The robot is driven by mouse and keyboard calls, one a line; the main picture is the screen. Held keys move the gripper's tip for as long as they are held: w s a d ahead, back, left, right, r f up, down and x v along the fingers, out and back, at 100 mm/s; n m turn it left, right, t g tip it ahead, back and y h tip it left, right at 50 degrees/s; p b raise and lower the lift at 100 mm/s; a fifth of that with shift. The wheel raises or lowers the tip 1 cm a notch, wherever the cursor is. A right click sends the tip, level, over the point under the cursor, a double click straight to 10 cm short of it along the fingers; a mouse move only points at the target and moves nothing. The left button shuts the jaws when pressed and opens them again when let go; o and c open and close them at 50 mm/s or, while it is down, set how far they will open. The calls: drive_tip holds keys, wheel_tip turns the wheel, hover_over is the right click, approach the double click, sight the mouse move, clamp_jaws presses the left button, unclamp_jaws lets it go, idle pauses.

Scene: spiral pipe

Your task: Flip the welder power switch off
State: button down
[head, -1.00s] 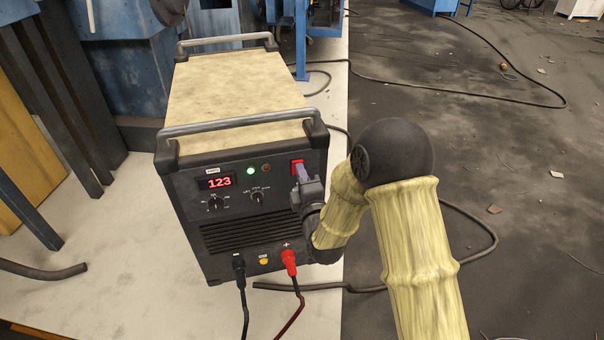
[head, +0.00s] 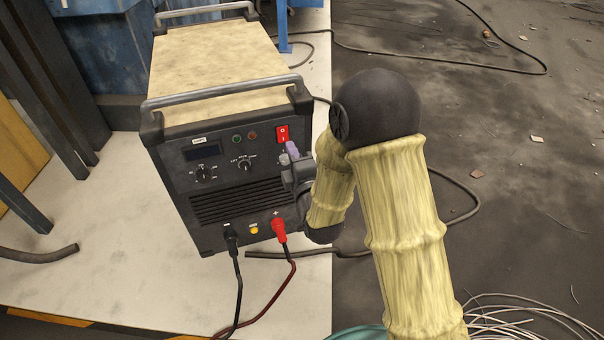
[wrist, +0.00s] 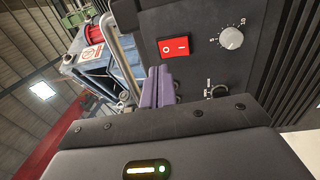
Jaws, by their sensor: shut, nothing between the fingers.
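The welder (head: 215,140) is a dark box with a tan top, standing on the pale floor area left of my arm. Its red power switch (head: 282,134) is at the upper right of the front panel. The display (head: 202,153) and the indicator lights are dark. In the wrist view the switch (wrist: 174,46) shows white O and I marks. My gripper (head: 292,149) is just below the switch in the head view. Its purple fingers (wrist: 157,86) are shut together and empty, close to the panel. I cannot tell whether they touch it.
A black plug (head: 230,236) and a red plug (head: 279,230) with cables sit low on the welder's front. Metal handles (head: 222,94) cross its top. Dark beams stand at the left. A loose cable lies on the floor at the right.

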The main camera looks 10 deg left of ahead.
drive_tip(key=shift+m+h, duration=0.4)
drive_tip(key=p+v, duration=0.1)
drive_tip(key=v, duration=0.1)
drive_tip(key=p+v, duration=0.3)
drive_tip(key=shift+s+d+r+p, duration=0.2)
drive_tip(key=shift+d+r+p, duration=0.1)
drive_tip(key=shift+d, duration=0.25)
drive_tip(key=shift+s+d+f+p, duration=0.1)
drive_tip(key=shift+s+p, duration=0.05)
drive_tip(key=shift+p, duration=0.75)
drive_tip(key=shift+s+p, duration=0.15)
drive_tip(key=shift+p, duration=0.8)
drive_tip(key=p, duration=0.1)
drive_tip(key=s+p, duration=0.1)
drive_tip(key=p, duration=0.1)
drive_tip(key=shift+s+d+r+n+y, duration=0.15)
drive_tip(key=shift+d+r+n+y, duration=0.05)
drive_tip(key=shift+r+n+y, duration=0.2)
